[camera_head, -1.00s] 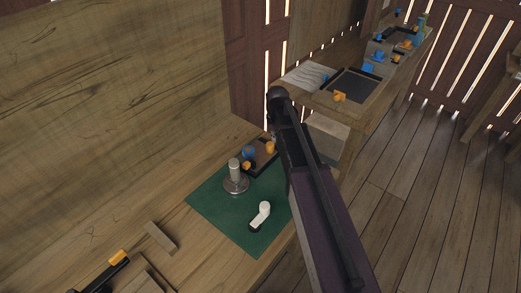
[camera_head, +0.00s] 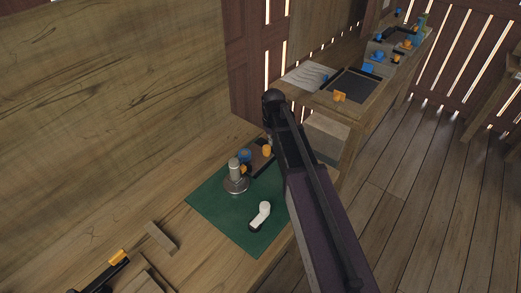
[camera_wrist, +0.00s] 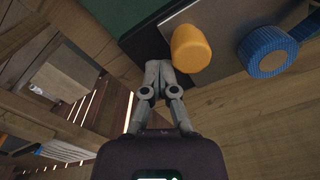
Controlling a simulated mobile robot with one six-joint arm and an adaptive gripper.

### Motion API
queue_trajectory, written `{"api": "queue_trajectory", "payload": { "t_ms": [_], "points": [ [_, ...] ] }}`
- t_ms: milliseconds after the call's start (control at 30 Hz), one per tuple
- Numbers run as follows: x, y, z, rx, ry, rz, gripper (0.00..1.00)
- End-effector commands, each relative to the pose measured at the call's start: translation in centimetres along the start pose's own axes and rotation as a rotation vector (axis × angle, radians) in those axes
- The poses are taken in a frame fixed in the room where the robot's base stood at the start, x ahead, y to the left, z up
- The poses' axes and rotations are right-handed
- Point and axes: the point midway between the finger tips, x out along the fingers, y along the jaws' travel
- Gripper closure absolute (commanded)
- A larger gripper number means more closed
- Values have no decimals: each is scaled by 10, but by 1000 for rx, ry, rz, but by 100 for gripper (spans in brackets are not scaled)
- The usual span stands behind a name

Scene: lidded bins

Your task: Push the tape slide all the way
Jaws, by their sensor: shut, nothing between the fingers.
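I cannot say for sure which part is the tape slide. A dark-edged board (camera_wrist: 207,22) carries an upright orange knob (camera_wrist: 191,48) and a ribbed blue knob (camera_wrist: 267,50). In the head view the blue knob (camera_head: 245,155) and orange knob (camera_head: 267,150) stand at the far end of the green mat. My gripper (camera_wrist: 159,66) is shut and empty in the wrist view. Its fingertips are at the board's dark edge, just left of the orange knob; I cannot tell whether they touch. In the head view my arm hides the gripper.
On the green mat (camera_head: 216,209) stand a metal cylinder on a round base (camera_head: 236,172) and a white lever piece (camera_head: 261,212). A wooden block (camera_head: 160,237) lies nearer. A wooden wall rises on the left. Open floor lies to the right.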

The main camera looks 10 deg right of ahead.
Motion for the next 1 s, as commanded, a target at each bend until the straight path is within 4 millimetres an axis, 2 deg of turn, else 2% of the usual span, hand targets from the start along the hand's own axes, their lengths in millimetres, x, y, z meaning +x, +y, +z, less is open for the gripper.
{"api": "queue_trajectory", "payload": {
  "t_ms": [267, 1000],
  "points": [
    [0, -2, 1, 0, 0, -1, 100],
    [0, 11, -6, 0, 0, 0, 100]
  ]
}}
